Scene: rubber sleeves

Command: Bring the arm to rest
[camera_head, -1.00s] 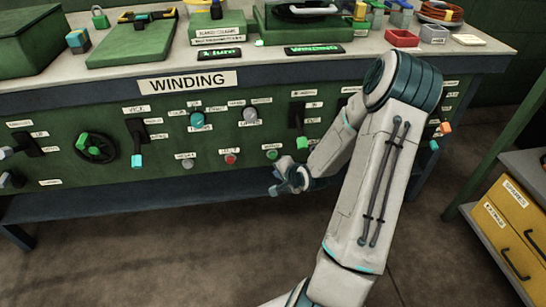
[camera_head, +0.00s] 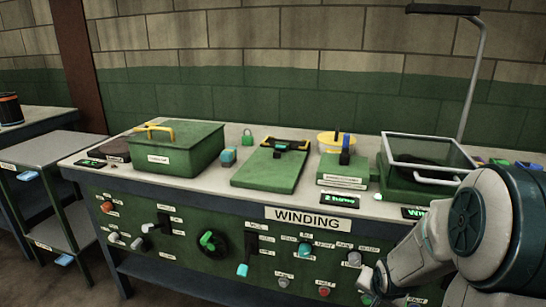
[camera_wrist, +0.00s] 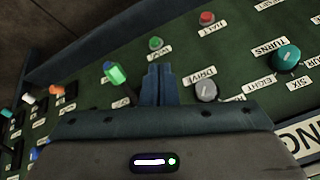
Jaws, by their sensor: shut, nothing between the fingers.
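My arm (camera_head: 490,235) is bent at the lower right of the head view, in front of the winding bench. My gripper (camera_wrist: 160,84) shows in the wrist view as two dark blue fingers pressed together, with nothing between them. The fingers point at the green control panel (camera_wrist: 250,80), between a green-tipped lever (camera_wrist: 114,75) and a grey drive knob (camera_wrist: 206,91). I cannot tell for sure whether the fingertips touch the panel. In the head view the gripper is low beside my arm, mostly cut off or hidden.
The bench top (camera_head: 225,195) carries a green lidded box (camera_head: 180,150), a green board (camera_head: 270,170) and a machine under a clear cover (camera_head: 430,150). A grey shelf cart (camera_head: 50,150) stands at the left.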

